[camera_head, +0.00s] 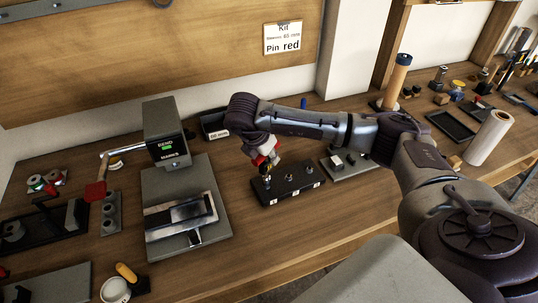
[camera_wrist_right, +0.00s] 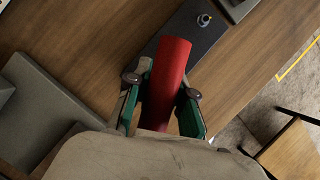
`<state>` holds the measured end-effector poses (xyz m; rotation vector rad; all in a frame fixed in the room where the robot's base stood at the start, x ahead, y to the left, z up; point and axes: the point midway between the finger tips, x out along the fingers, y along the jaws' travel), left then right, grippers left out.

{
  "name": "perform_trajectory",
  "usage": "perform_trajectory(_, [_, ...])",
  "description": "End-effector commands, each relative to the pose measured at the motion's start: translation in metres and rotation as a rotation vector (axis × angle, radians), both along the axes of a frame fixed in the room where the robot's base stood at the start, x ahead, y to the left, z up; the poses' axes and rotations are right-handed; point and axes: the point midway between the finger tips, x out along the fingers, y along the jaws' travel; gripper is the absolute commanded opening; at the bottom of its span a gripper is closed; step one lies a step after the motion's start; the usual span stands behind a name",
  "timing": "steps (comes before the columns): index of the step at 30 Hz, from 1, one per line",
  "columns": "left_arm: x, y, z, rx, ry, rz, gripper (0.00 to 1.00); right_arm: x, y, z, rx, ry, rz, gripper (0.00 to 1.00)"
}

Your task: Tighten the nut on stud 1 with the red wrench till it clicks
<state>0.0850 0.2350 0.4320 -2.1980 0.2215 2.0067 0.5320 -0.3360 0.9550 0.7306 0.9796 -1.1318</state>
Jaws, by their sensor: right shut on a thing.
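My right gripper (camera_head: 266,160) is shut on the red wrench (camera_head: 268,154), above the left end of a black stud block (camera_head: 291,190). In the right wrist view the wrench's thick red handle (camera_wrist_right: 167,82) stands between the two green-sided fingers (camera_wrist_right: 160,112). The wrench's lower end is over the leftmost stud (camera_head: 267,183); I cannot tell whether it sits on the nut. Further studs stand to its right on the block, and one stud (camera_wrist_right: 203,20) shows in the right wrist view. The white labels on the block's front are too small to read. My left gripper is not in view.
A grey bending machine (camera_head: 165,130) with a red-ended lever (camera_head: 95,191) stands left of the block. A grey plate with small parts (camera_head: 350,165) lies close to its right. A black bin (camera_head: 214,124) is behind. Bare wooden bench (camera_head: 265,235) lies in front.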

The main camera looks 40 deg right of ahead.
Motion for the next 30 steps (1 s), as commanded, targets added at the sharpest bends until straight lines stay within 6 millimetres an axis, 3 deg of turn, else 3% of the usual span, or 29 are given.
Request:
perform_trajectory(26, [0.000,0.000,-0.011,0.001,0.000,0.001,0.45,0.000,0.000,-0.010,0.001,-0.002,-0.002,0.00])
perform_trajectory(30, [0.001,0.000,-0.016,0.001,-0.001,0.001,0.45,0.000,0.001,-0.012,0.003,-0.001,-0.141,0.00])
